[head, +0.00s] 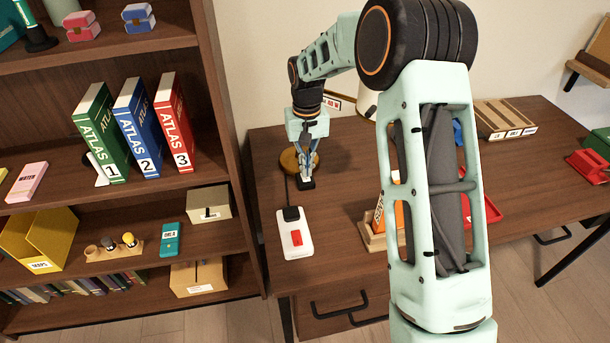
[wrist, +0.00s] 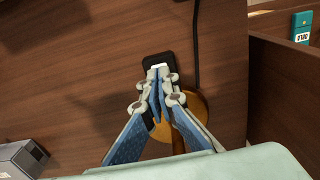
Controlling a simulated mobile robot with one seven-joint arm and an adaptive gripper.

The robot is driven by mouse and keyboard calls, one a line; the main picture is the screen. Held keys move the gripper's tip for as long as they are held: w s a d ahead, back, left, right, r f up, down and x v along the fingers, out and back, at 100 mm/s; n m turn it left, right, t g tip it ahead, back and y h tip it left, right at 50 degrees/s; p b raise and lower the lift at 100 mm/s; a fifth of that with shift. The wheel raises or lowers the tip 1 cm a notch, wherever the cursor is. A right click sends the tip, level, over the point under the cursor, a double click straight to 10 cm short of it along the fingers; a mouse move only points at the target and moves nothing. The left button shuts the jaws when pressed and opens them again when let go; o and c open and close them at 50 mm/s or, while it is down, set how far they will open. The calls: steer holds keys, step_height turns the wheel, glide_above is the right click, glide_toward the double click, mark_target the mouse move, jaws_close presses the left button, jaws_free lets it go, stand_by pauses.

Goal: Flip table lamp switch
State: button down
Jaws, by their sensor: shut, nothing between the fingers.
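The lamp's round golden-brown base (head: 291,160) stands on the left part of the desk; in the wrist view it (wrist: 193,106) is partly behind my fingers. A small black switch box (head: 307,183) lies just in front of the base; the wrist view shows it (wrist: 150,62) with a white rocker. My gripper (head: 305,178) points down, shut and empty, with its fingertips (wrist: 159,76) right at the near edge of the rocker. I cannot tell whether they touch it. My arm hides most of the lamp above its base.
A white power strip (head: 296,243) with a red switch and a black plug lies at the desk's front left, with a dark cord (wrist: 196,42) leading to it. A bookshelf (head: 228,130) stands close on the left. An orange item in a wooden holder (head: 373,236) is at right.

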mark_target(306, 179)
steer(key=shift+f+b, duration=0.65)
steer(key=shift+f, duration=0.5)
stand_by(0.4)
steer(key=shift+r, duration=0.1)
steer(key=shift+r+p, duration=2.55)
steer(key=shift+r, duration=0.9)
